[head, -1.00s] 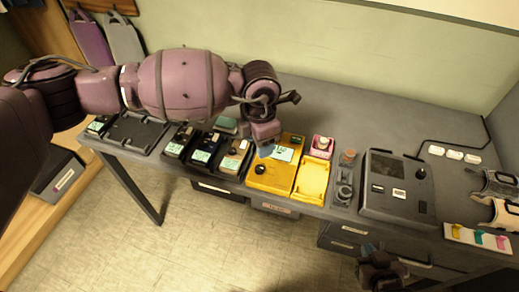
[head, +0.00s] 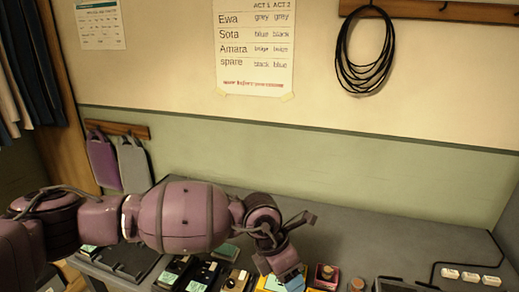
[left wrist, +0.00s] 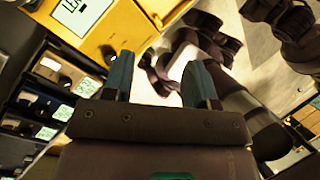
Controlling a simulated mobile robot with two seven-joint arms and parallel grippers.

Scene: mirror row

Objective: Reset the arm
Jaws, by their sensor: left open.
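My left arm (head: 185,215) reaches in from the left in the head view, above the desk. Its gripper (head: 290,276) hangs over the yellow case near the bottom edge. In the left wrist view the two blue-grey fingertips (left wrist: 160,75) are apart with nothing between them. The yellow case (left wrist: 105,25) lies to their upper left. My right gripper cannot be made out in the head view.
A name chart (head: 254,45) and coiled black cable (head: 364,55) hang on the wall. The back of the desk is clear.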

